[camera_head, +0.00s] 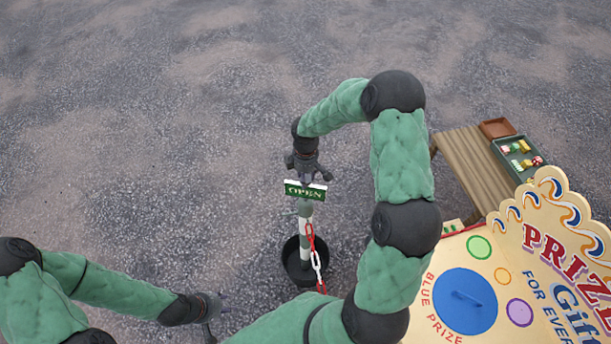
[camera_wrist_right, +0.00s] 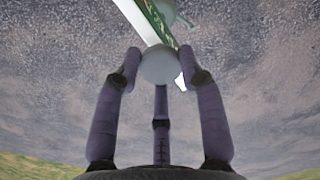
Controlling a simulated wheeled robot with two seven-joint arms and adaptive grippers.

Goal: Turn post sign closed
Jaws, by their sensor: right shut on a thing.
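The post sign (camera_head: 305,191) is a green board with a white edge that reads OPEN toward the head camera. It sits on top of a white and dark banded post (camera_head: 305,222) standing in a round black base (camera_head: 293,268). My right gripper (camera_head: 307,177) comes down from above and is shut on the sign's top knob. In the right wrist view the pale round knob (camera_wrist_right: 158,66) sits between three fingers, with the green and white sign (camera_wrist_right: 150,22) behind it. My left gripper (camera_head: 220,312) is low at the left, apart from the post, open and empty.
A red and white chain (camera_head: 315,255) hangs from the post. A cream prize board (camera_head: 535,270) stands at the right. Behind it is a wooden table (camera_head: 463,168) with a dark tray (camera_head: 517,158) of small items. The paved ground at the left is clear.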

